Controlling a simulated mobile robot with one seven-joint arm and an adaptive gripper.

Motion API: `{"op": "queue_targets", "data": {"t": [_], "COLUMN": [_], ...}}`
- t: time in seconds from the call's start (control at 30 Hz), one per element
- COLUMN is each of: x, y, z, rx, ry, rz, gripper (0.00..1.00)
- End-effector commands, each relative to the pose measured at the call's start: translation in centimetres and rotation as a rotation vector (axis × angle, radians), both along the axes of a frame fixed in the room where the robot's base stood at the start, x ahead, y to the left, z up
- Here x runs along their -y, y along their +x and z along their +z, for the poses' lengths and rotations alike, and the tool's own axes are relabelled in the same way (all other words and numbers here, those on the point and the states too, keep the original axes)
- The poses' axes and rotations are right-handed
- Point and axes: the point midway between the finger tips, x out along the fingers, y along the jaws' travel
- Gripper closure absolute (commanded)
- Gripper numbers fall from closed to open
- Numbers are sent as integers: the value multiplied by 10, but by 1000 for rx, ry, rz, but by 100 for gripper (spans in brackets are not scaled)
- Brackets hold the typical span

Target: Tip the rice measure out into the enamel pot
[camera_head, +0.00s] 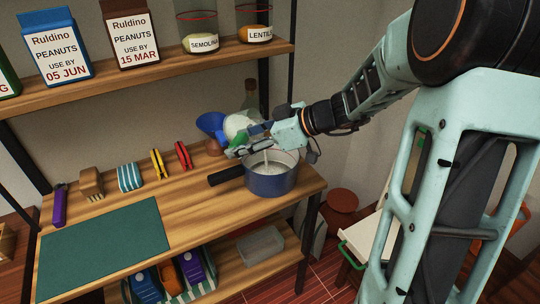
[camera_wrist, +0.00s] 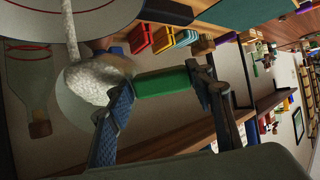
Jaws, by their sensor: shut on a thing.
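My gripper (camera_head: 252,142) is shut on the green handle of the rice measure; the wrist view shows the handle between my fingers (camera_wrist: 160,84). The measure's cup (camera_head: 238,124) is tilted and holds white rice (camera_wrist: 92,82). A thin white stream of rice (camera_wrist: 68,32) runs from its lip into the enamel pot (camera_wrist: 100,12). The pot (camera_head: 270,184) is blue outside and pale inside, and stands upright at the counter's right end, its dark handle pointing left. Some white rice shows inside it. The measure is above the pot, apart from it.
A blue funnel (camera_head: 211,124) and a glass bottle (camera_head: 250,93) stand behind the pot. Red and yellow clips (camera_head: 183,154), a striped block and a brush lie along the back. A green mat (camera_head: 105,238) covers the left front. A shelf (camera_head: 150,66) with packets and jars hangs above.

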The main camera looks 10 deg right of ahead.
Motion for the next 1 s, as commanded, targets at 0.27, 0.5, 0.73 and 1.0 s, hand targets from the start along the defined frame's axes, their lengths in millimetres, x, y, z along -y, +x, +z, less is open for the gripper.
{"op": "queue_targets", "data": {"t": [0.27, 0.5, 0.73, 1.0], "x": [1, 2, 3, 5], "y": [-1, -1, -1, -3], "z": [-2, -4, -5, -7], "rx": [13, 25, 36, 45], "ry": [26, 47, 66, 85], "rz": [2, 0, 0, 2], "gripper": [95, 95, 95, 95]}}
